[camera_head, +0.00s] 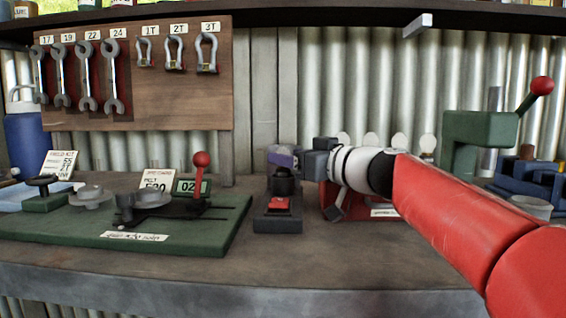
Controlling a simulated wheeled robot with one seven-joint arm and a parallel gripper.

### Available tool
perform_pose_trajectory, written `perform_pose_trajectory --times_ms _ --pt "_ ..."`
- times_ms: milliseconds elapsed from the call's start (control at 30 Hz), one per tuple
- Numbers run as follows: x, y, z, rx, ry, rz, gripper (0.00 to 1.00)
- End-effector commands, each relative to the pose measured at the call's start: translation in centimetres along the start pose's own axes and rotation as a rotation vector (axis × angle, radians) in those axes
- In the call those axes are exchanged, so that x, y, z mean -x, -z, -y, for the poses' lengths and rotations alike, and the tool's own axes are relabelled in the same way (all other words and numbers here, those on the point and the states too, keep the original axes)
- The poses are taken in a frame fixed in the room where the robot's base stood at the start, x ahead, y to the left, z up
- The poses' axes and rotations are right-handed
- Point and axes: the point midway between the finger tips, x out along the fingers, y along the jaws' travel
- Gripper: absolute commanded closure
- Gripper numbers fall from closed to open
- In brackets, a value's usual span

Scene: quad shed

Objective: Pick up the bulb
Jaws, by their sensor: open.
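Several white rounded bulbs (399,142) stand in a row behind my wrist, on or behind a red holder (385,207) with a white label. Their lower parts are mostly hidden by my red arm and wrist. Which bulb the task means cannot be told. My gripper (310,160) is open, with dark blue-grey blocks at the end of the white and black wrist. It is left of the bulbs, near the top of a dark stand, and no bulb shows between its fingers.
The dark stand (278,222) has a red button and a purple patch on top. A green board (190,235) with a red-knobbed lever lies left. A green press (480,130) stands right. Wrenches and shackles hang on a wooden panel (180,100). The bench front (250,268) is clear.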

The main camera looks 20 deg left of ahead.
Motion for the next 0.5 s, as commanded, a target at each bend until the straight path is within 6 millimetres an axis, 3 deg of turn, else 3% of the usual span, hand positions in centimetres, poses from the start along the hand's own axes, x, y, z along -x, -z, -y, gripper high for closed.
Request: perform_pose_trajectory --times_ms 133,367,500 --pt "-1.25 0.04 0.04 -0.001 0.001 0.0 0.44" --pt "-1.3 -0.07 0.01 0.0 -0.001 0.0 0.45" --pt "-1.28 -0.06 0.0 0.0 -0.001 0.0 0.64"
